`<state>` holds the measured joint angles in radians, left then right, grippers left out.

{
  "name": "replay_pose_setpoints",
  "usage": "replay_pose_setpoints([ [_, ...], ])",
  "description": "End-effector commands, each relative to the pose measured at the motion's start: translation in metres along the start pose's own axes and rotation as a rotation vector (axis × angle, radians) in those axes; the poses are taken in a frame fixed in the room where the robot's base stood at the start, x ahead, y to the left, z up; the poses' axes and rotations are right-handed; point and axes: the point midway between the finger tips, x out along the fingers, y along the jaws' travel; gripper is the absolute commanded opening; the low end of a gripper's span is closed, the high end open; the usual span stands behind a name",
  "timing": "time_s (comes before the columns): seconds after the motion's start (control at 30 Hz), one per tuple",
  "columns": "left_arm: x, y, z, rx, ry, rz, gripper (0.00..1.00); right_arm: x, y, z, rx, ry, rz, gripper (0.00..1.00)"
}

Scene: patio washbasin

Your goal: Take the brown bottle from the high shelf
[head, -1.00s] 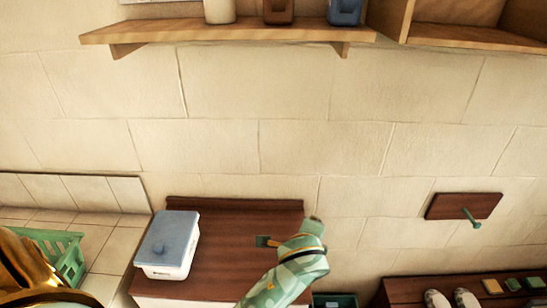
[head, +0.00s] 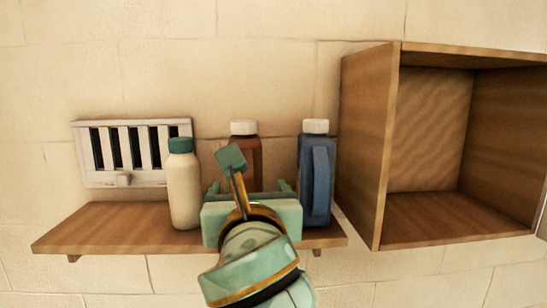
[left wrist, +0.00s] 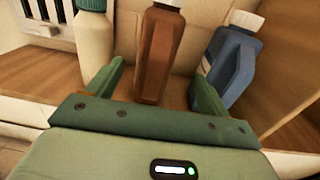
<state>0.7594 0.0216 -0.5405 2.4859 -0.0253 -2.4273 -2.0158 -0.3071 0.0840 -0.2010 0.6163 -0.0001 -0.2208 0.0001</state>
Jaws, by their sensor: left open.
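The brown bottle (head: 247,150) with a white cap stands upright on the high wooden shelf (head: 95,230), between a cream bottle and a blue jug. In the head view my left gripper and arm hide its lower part. My left gripper (head: 250,188) is in front of it at shelf height. In the left wrist view the brown bottle (left wrist: 158,52) shows between the two green fingers of the open gripper (left wrist: 155,85), with gaps at both sides. I cannot tell how deep it is between them. My right gripper is not in view.
The cream bottle (head: 184,190) with a green cap stands close on the left. The blue jug (head: 316,180) with a white cap stands close on the right. A white slatted vent (head: 105,158) is on the wall behind. An open wooden cabinet (head: 362,150) borders the shelf's right end.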

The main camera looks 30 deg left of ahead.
Motion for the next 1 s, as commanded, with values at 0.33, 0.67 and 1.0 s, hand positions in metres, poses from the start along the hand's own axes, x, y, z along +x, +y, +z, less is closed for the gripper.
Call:
replay_pose_setpoints([
  [0.33, 0.040, 0.001, -0.003, 0.002, 0.001, 0.001, 0.80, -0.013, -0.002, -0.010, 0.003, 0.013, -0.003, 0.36],
  [0.67, 0.084, 0.005, -0.009, -0.001, 0.001, 0.000, 0.80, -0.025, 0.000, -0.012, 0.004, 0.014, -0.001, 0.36],
  [1.0, 0.085, 0.004, -0.009, -0.001, 0.002, -0.001, 0.47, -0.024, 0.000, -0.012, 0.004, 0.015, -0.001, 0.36],
])
